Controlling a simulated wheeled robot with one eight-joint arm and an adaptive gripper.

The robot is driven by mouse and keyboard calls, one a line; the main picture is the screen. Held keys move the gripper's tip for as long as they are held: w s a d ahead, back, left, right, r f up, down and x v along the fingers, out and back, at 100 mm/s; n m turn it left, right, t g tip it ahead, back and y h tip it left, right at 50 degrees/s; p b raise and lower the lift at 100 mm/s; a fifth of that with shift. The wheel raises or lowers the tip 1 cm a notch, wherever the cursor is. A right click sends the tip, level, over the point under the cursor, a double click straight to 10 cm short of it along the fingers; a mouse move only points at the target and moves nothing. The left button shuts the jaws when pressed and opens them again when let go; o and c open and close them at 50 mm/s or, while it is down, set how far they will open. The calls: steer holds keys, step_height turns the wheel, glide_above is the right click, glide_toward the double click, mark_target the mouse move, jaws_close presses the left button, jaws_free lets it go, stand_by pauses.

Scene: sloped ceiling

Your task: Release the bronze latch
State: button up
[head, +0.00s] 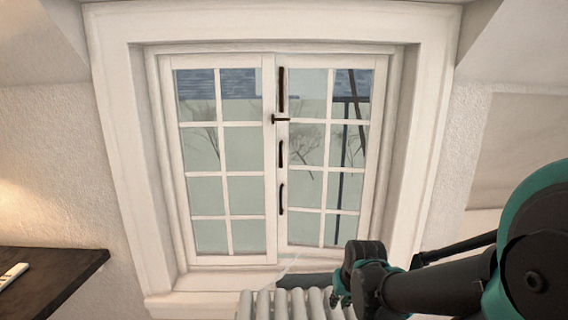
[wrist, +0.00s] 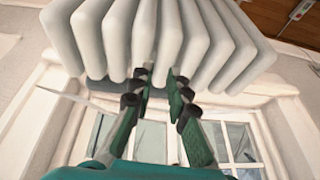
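The window (head: 272,160) has two white sashes with several panes and is shut. A small dark bronze latch (head: 281,119) lies crosswise at the middle seam in the head view. Dark vertical fittings sit on the right sash's left stile: a long one (head: 282,90) above the latch, a short one (head: 280,153) and a curved one (head: 282,198) below it. My gripper (head: 340,292) is low at the right, by the sill and apart from the latch. In the wrist view my gripper (wrist: 160,78) has its fingers apart with nothing held; the latch cannot be made out there.
A white ribbed radiator (head: 290,304) stands below the sill, close to my gripper; it also fills the top of the wrist view (wrist: 160,35). A dark shelf (head: 55,275) is at the left. The space before the window panes is clear.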

steer(key=w+a+r+y, duration=0.1)
steer(key=w+a+r, duration=0.1)
steer(key=w, duration=0.1)
steer(key=w+a+r+m+y, duration=0.1)
steer(key=w+a+r+y, duration=0.1)
steer(key=w, duration=0.2)
steer(key=w+a+r+m+y, duration=0.1)
steer(key=w+a+r, duration=0.1)
steer(key=w, duration=0.2)
steer(key=shift+w+a+r+t, duration=0.15)
steer(key=shift+w+t, duration=0.1)
steer(key=shift+t, duration=0.15)
jaws_close()
steer(key=m+t+y, duration=0.6)
steer(key=m+y, duration=0.1)
steer(key=y, duration=0.2)
glide_toward(288, 167)
steer(key=s, duration=0.1)
steer(key=s+r, duration=0.1)
steer(key=s, duration=0.1)
steer(key=shift+s+a+r, duration=0.2)
steer(key=shift+s+r, duration=0.1)
steer(key=shift+r, duration=0.05)
steer(key=shift+a, duration=0.1)
steer(key=x, duration=0.9)
steer(key=shift+w+a+f, duration=0.2)
steer(key=shift+w+a, duration=0.05)
steer(key=shift+w, duration=0.1)
